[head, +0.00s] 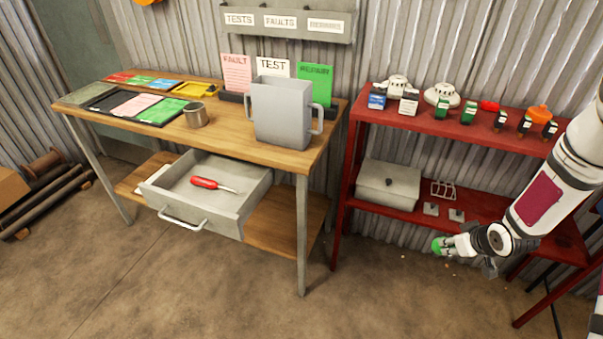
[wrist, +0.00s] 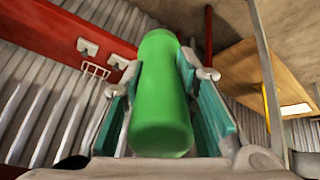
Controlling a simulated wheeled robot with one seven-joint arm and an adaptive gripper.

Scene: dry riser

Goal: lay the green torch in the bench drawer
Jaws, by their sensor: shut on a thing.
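The green torch (wrist: 160,95) is held between the two fingers of my gripper (wrist: 162,85) in the wrist view. In the head view my gripper (head: 447,244) is at the right, in front of the red shelf, and a small green end of the torch (head: 438,246) shows at its tip. The bench drawer (head: 238,212) is pulled open under the wooden bench, to the left of my gripper and well apart from it. A screwdriver with a red handle (head: 205,183) lies in the drawer. The rest of the drawer floor looks bare.
The wooden bench (head: 235,140) carries a grey two-handled container (head: 280,112), a metal cup (head: 196,116) and coloured cards. The red shelf (head: 425,122) holds detectors and small boxes, with a grey box (head: 388,187) below. The floor between drawer and gripper is clear, except for a bench leg (head: 302,240).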

